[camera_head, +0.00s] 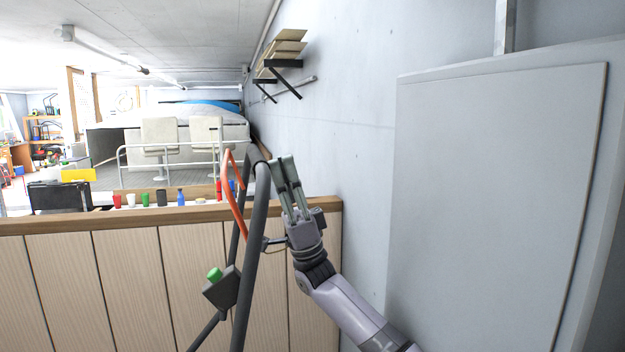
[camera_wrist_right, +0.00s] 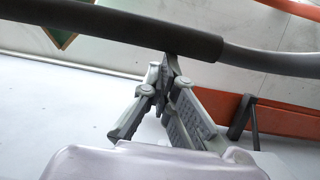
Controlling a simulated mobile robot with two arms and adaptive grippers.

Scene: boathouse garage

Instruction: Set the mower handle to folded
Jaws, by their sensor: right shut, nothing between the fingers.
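The mower handle (camera_head: 255,240) is a dark grey tube frame standing raised at a steep angle in the head view. It carries an orange bar (camera_head: 233,205) and a control box (camera_head: 222,288) with a green button (camera_head: 214,274). My right gripper (camera_head: 283,160) is just right of the handle's top, with its fingers pointing up. In the right wrist view, the handle's dark grip (camera_wrist_right: 140,28) crosses above the shut, empty fingertips (camera_wrist_right: 168,60). They look very close to it; I cannot tell whether they touch. The mower body is not visible. My left gripper is not in view.
A wood-panelled counter (camera_head: 130,290) stands behind the handle, with cups, a blue bottle (camera_head: 181,196) and a black case (camera_head: 60,196) along it. A pale wall (camera_head: 350,130) and a grey panel (camera_head: 490,220) close off the right side. A boat with seats (camera_head: 160,135) lies beyond.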

